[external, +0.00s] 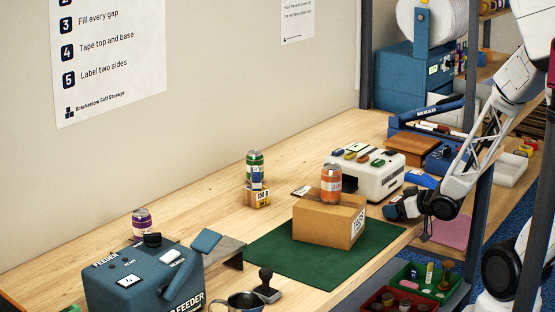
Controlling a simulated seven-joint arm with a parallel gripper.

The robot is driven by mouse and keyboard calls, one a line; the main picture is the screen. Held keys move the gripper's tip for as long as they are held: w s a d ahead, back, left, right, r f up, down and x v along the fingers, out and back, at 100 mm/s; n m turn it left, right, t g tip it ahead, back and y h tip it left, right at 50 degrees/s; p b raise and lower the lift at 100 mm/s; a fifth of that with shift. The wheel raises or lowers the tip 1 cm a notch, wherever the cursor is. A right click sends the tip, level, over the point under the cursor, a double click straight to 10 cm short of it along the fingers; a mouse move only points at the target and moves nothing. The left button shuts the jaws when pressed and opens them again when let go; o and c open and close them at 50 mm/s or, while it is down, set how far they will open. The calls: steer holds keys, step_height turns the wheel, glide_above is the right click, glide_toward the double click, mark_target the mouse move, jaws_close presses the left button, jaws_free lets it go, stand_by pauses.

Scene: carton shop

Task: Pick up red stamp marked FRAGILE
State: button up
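I cannot pick out a red stamp marked FRAGILE, and no such lettering is readable. A black-handled stamp (266,286) stands upright at the table's front edge, beside a metal cup; its marking cannot be read. A green bin (398,282) below the front edge holds several small items, some of them possibly stamps. My gripper (392,209) hangs at the table's front right, just right of the cardboard box and in front of the white machine. Its fingers are small and dark here, so their opening is unclear.
A cardboard box (322,228) with an orange can (331,183) on top sits on a green mat (290,263). A white machine (372,178) stands behind. A blue feeder (145,280) fills the front left. A red bin (372,302) sits low in front.

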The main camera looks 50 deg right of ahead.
mark_target(396, 199)
steer(key=c, duration=0.6)
steer(key=shift+o, duration=0.2)
steer(key=shift+r, duration=5)
